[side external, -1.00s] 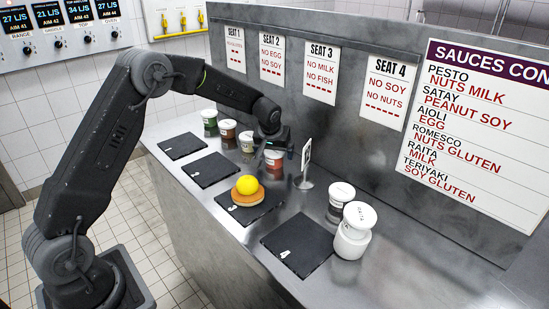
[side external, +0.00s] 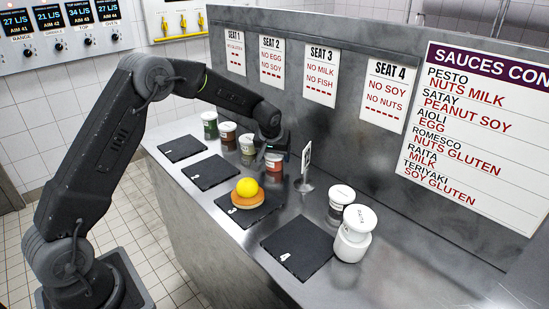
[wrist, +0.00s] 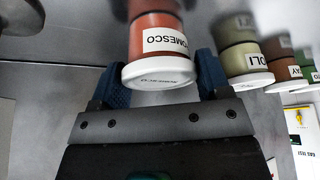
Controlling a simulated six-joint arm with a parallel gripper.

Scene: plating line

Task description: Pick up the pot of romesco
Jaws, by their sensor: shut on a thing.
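The pot of romesco (wrist: 152,28) is red with a white lid, and part of its label shows in the wrist view. It sits between the blue fingertips of my gripper (wrist: 163,78), which is shut on it. In the side external view the romesco pot (side external: 273,164) is just below my gripper (side external: 273,146), at the back part of the counter. I cannot tell from the pictures whether its base touches the counter.
The aioli pot (wrist: 245,50) and other pots stand beside it in a row. A small sign stand (side external: 305,168) is close on the right. A slate with a bun and yellow ball (side external: 247,187) lies in front. A steel wall (side external: 340,125) rises behind.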

